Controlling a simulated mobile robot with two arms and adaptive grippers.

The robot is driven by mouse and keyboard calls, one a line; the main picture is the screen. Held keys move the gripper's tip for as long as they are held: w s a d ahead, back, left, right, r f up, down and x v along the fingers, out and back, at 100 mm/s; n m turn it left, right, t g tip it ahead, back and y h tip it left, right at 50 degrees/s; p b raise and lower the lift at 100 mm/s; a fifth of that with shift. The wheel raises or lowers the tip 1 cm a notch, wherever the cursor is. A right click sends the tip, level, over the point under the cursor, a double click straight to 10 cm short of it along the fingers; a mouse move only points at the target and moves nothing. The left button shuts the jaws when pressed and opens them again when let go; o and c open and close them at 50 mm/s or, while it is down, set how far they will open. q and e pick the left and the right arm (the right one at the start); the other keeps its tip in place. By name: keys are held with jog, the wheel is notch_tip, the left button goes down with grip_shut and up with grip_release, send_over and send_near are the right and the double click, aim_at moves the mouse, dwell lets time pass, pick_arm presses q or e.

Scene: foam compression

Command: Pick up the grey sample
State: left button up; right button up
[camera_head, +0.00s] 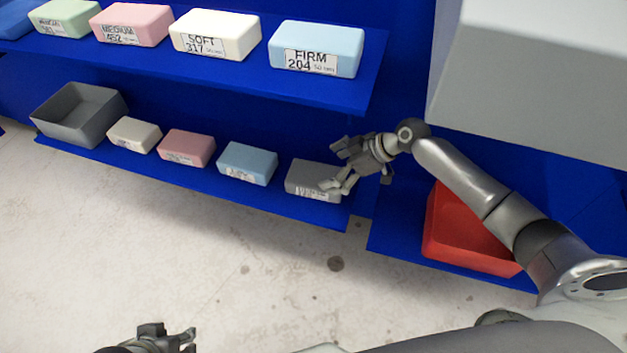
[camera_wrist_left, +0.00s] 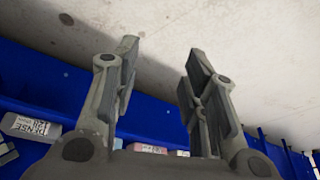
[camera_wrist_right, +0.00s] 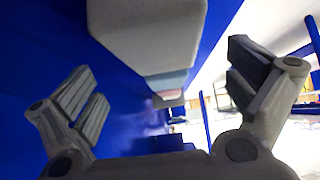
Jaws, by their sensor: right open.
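The grey sample (camera_head: 311,181) is a block with a white label on its front, at the right end of the row on the lower blue shelf. My right gripper (camera_head: 337,168) is at its right end in the head view, with one finger in front of the block's labelled side. In the right wrist view the grey block (camera_wrist_right: 148,35) is large, between and beyond the open fingers (camera_wrist_right: 165,95). I cannot tell whether a finger touches it. My left gripper (camera_head: 188,338) is open and empty, over the floor at the bottom of the head view, and shows open in the left wrist view (camera_wrist_left: 160,75).
Blue (camera_head: 247,163), pink (camera_head: 187,147) and cream (camera_head: 134,134) blocks stand left of the grey one, then an empty grey bin (camera_head: 82,113). A red tray (camera_head: 470,235) is on the right shelf. Larger labelled blocks, such as the FIRM block (camera_head: 317,49), fill the upper shelf (camera_head: 345,97).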

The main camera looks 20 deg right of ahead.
aim_at(318, 175)
jog(key=shift+w+a+f, duration=0.25)
jog(key=shift+a+f, duration=0.1)
jog(key=shift+f, duration=0.05)
jog(key=b+x, duration=0.1)
jog(key=x, duration=0.3)
jog(key=shift+w+a+f, duration=0.1)
jog(key=shift+f, duration=0.1)
jog(key=shift+w+a+f, duration=0.15)
jog(key=shift+a+f, duration=0.05)
pick_arm(q)
jog(key=w+d+r+t+h, duration=0.1)
jog(key=w+d+r+t, duration=0.1)
jog(key=w+t, duration=0.2)
jog(key=w, duration=0.3)
jog(key=shift+w+d+r, duration=0.2)
jog(key=shift+w+r, duration=0.1)
jog(key=shift+w, duration=0.05)
pick_arm(e)
jog(key=c, duration=0.9)
jog(key=shift+r, duration=0.15)
